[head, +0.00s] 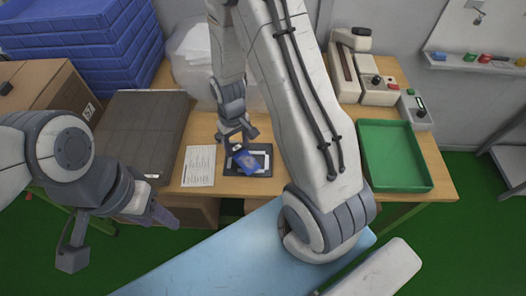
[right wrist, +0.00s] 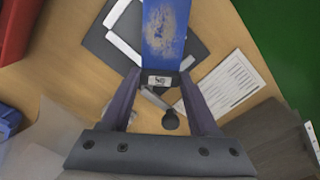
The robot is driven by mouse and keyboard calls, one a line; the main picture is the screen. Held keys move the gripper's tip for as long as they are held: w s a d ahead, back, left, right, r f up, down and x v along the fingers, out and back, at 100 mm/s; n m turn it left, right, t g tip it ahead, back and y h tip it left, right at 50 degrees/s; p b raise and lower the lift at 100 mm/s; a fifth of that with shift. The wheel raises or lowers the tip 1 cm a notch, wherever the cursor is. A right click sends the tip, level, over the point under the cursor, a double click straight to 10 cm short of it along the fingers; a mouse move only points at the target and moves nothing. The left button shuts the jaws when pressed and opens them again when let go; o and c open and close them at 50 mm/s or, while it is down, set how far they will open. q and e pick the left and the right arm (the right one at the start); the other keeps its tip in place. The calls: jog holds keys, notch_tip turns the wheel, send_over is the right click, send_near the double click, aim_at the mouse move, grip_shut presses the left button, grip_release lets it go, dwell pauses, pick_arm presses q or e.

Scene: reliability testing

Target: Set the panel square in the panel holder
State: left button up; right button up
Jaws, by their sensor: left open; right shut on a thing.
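The panel (head: 244,161) is a small blue plate with a brownish patch on its face. My right gripper (head: 237,137) is shut on one end of it. In the right wrist view the panel (right wrist: 165,30) stands out between the fingers (right wrist: 160,95), a small label at its near end. The panel holder (head: 262,173) is a dark plate with a white frame, flat on the wooden table. The panel overlaps the holder's left part in the head view, turned relative to its frame; I cannot tell whether they touch. The holder (right wrist: 98,40) is partly hidden behind the panel. My left gripper (head: 163,215) is open and empty, off the table's front.
Blue crates (head: 75,45) and a cardboard box (head: 45,90) stand at the left.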

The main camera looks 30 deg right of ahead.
aim_at(234, 152)
jog(key=s+d+r+n+b, duration=0.2)
jog(key=s+d+r+n, duration=0.2)
jog(key=d+r+n, duration=0.55)
jog(key=shift+n, duration=0.35)
jog(key=w+a+f, duration=0.1)
jog(key=a+f, duration=0.1)
jog(key=a, duration=0.1)
jog(key=w+a+f, duration=0.1)
jog(key=a+f, duration=0.1)
jog(key=a, duration=0.2)
jog(key=w+a+f, duration=0.1)
jog(key=a+f, duration=0.2)
jog(key=a, duration=0.1)
jog(key=shift+p, duration=0.35)
notch_tip(234, 152, down, 4)
jog(key=shift+f, duration=0.15)
jog(key=shift+w+f+b, duration=0.1)
jog(key=shift+f+b, duration=0.3)
jog(key=shift+f, duration=0.2)
jog(key=o, duration=1)
jog(key=shift+o, duration=0.3)
